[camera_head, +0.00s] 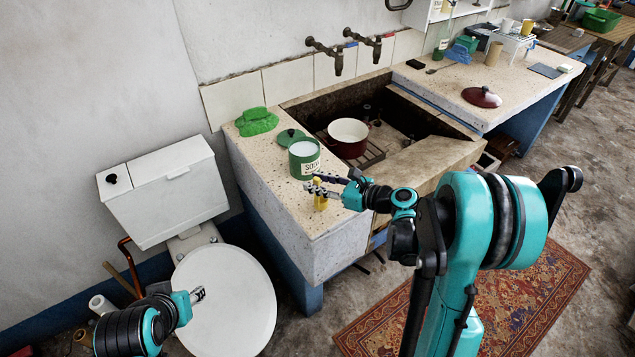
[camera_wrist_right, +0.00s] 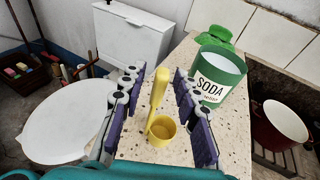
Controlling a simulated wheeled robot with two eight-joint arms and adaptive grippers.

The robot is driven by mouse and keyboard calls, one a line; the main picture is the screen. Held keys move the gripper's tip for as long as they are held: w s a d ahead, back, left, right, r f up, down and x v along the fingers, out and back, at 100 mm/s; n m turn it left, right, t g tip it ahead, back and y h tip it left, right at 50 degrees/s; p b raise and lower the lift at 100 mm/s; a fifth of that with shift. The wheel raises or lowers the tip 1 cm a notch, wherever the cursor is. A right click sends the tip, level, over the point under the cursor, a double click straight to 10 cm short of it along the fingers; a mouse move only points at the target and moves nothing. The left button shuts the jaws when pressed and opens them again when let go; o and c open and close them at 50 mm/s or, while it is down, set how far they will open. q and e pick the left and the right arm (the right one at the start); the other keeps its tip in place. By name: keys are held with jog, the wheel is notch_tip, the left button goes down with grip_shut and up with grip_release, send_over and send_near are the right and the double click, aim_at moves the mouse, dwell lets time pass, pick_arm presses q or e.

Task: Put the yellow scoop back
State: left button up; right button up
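The yellow scoop (camera_head: 320,202) is at the front of the speckled counter left of the basin. In the right wrist view the scoop (camera_wrist_right: 161,128) has its handle pointing up and its cup low. My right gripper (camera_wrist_right: 158,108) is open, with its purple-padded fingers on either side of the scoop and gaps between. A green tin marked SODA (camera_head: 304,161) stands open just behind, with white contents; it also shows in the wrist view (camera_wrist_right: 219,78). A green lid (camera_head: 290,137) is behind the tin. My left gripper (camera_head: 198,295) is over the toilet lid, too small to read.
A green cloth (camera_head: 257,122) lies on the counter's back left. A white-and-red pot (camera_head: 348,137) sits in the stone basin (camera_head: 415,118). The toilet (camera_head: 225,300) is left of the counter. A dark red lid (camera_head: 481,97) lies on the right counter.

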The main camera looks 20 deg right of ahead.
jog(key=shift+r, duration=0.15)
jog(key=p+v, duration=0.4)
jog(key=v, duration=0.8)
jog(key=s+a+n+g+h, duration=0.5)
jog(key=a+n, duration=0.3)
jog(key=n, duration=0.4)
jog(key=s+d+r+n+t+h, duration=0.1)
jog(key=s+n+h, duration=0.4)
jog(key=s+n, duration=0.6)
jog(key=n, duration=0.4)
jog(key=shift+r, duration=0.2)
jog(key=shift+d, duration=0.15)
